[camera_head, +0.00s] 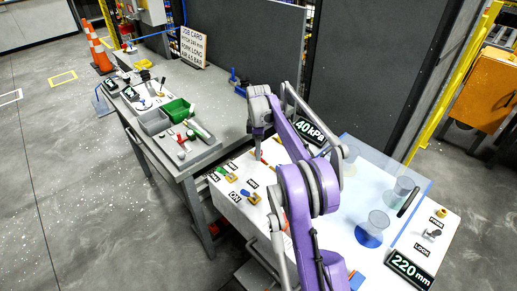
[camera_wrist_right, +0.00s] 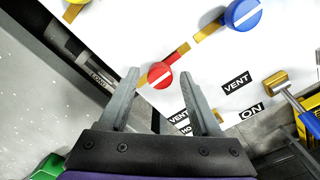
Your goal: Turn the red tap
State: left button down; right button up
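The red tap (camera_wrist_right: 160,75) is a round red knob with a white bar across it, on a brass pipe on the white panel. In the right wrist view it shows between the two fingertips of my right gripper (camera_wrist_right: 160,80), which is open. I cannot tell whether the fingers touch it. In the head view the red tap (camera_head: 263,158) is a small red spot just below my right gripper (camera_head: 257,145), partly hidden by it. My left gripper is not in view.
A blue tap (camera_wrist_right: 242,14) sits close by on the same panel. A brass fitting with a blue lever (camera_wrist_right: 289,97) is to the right. A 40 kPa display (camera_head: 311,131) and a clear cover (camera_head: 385,175) are beside my right arm. A grey bench (camera_head: 215,95) adjoins the panel.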

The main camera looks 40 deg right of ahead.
grip_shut()
jog(key=shift+m, duration=0.3)
jog(key=m, duration=1.2)
jog(key=shift+m+p, duration=0.3)
jog(key=shift+p, duration=0.05)
jog(key=m, duration=0.4)
jog(key=shift+m, duration=0.3)
dwell(0.3)
